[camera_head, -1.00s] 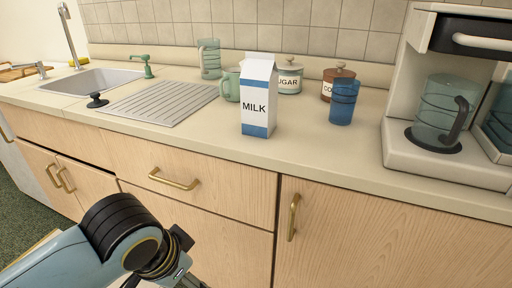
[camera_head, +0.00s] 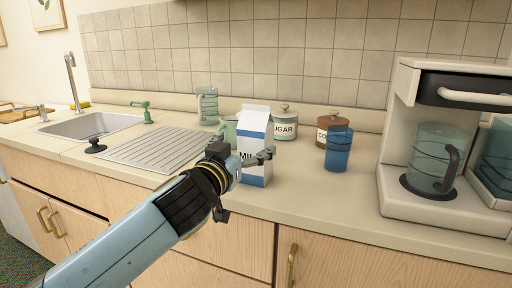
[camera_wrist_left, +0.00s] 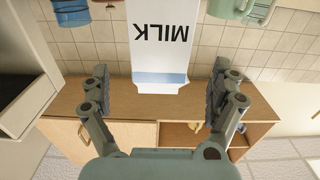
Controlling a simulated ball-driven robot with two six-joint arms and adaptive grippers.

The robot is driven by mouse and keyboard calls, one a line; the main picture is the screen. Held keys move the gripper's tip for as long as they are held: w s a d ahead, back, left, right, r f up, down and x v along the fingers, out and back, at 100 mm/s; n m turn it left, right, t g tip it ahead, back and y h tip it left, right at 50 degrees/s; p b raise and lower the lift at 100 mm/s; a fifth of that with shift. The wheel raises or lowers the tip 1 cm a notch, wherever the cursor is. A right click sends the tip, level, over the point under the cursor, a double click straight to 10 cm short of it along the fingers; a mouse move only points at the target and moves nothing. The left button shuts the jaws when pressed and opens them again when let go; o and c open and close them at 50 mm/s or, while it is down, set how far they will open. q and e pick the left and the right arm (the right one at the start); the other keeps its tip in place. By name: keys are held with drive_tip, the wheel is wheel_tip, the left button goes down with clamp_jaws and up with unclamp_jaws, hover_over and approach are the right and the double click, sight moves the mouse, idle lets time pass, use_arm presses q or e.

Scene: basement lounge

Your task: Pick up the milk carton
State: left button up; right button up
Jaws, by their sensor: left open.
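The milk carton (camera_head: 255,130) is white with blue bands and stands upright on the counter. My left gripper (camera_head: 246,166) is in front of it and hides part of its label in the head view. In the left wrist view the carton (camera_wrist_left: 158,45) appears upside down, beyond the fingertips and centred between them. My left gripper (camera_wrist_left: 158,88) is open with nothing between its fingers. My right gripper is not in view.
A blue cup (camera_head: 338,150), a sugar jar (camera_head: 285,126) and a brown jar (camera_head: 332,124) stand to the carton's right. A green mug (camera_head: 229,130) is partly hidden behind it. A coffee machine (camera_head: 400,120) stands at right, the sink (camera_head: 92,126) at left.

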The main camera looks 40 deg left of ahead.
sight(256, 136)
use_arm(q)
drive_tip(key=shift+x, duration=0.95)
drive_tip(key=p+x, duration=0.1)
drive_tip(key=x, duration=0.3)
drive_tip(key=shift+w+r, duration=0.15)
drive_tip(key=shift+w, duration=0.15)
drive_tip(key=shift+w+a, duration=0.15)
drive_tip(key=shift+w, duration=0.15)
drive_tip(key=shift+s, duration=0.1)
drive_tip(key=shift+c, duration=0.4)
drive_tip(key=c, duration=1.2)
